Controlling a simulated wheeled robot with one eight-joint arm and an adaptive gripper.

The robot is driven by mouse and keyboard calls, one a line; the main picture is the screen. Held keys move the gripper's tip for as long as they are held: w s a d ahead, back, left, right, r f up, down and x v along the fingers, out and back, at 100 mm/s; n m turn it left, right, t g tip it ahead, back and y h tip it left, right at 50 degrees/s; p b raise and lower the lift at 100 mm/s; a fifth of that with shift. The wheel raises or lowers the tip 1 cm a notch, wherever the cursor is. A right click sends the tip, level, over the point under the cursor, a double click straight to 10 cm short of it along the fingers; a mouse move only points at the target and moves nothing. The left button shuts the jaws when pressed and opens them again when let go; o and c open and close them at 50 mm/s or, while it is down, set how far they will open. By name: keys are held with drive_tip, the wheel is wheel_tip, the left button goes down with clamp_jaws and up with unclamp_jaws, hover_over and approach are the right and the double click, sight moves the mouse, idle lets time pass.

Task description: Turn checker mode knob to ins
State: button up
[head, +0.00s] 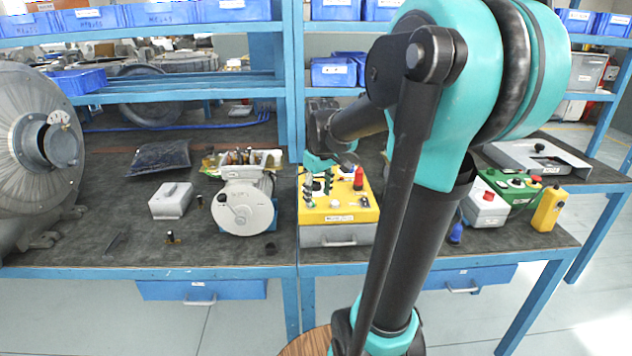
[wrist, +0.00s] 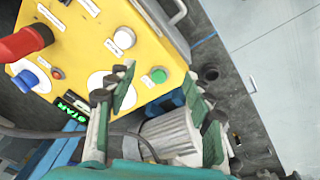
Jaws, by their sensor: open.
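The yellow checker box (head: 338,216) stands on the bench under my gripper (head: 318,184). Its top also shows in the wrist view (wrist: 85,28), with a red handle (wrist: 25,42), a blue knob (wrist: 27,78), a white button (wrist: 124,37) and a green button (wrist: 158,75). I cannot pick out the mode knob for certain; the left finger covers part of the panel beside a white round patch. My gripper (wrist: 160,95) is open, its fingers spread either side of the green button in the picture. No object shows held between them.
A grey ribbed motor (head: 243,205) stands just left of the box; it also shows below the fingers in the wrist view (wrist: 172,135). A grey box (head: 171,200) is further left. A green box (head: 512,188) and a yellow pendant (head: 549,208) stand at right.

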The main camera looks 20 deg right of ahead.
sight(316, 184)
drive_tip(key=w+d+r+n+g, duration=0.25)
drive_tip(key=w+r+n, duration=0.35)
drive_tip(key=w+r, duration=0.75)
drive_tip(key=f, duration=1.7)
drive_tip(key=shift+s+d, duration=0.1)
drive_tip(key=shift+s, duration=0.15)
drive_tip(key=c, duration=1.2)
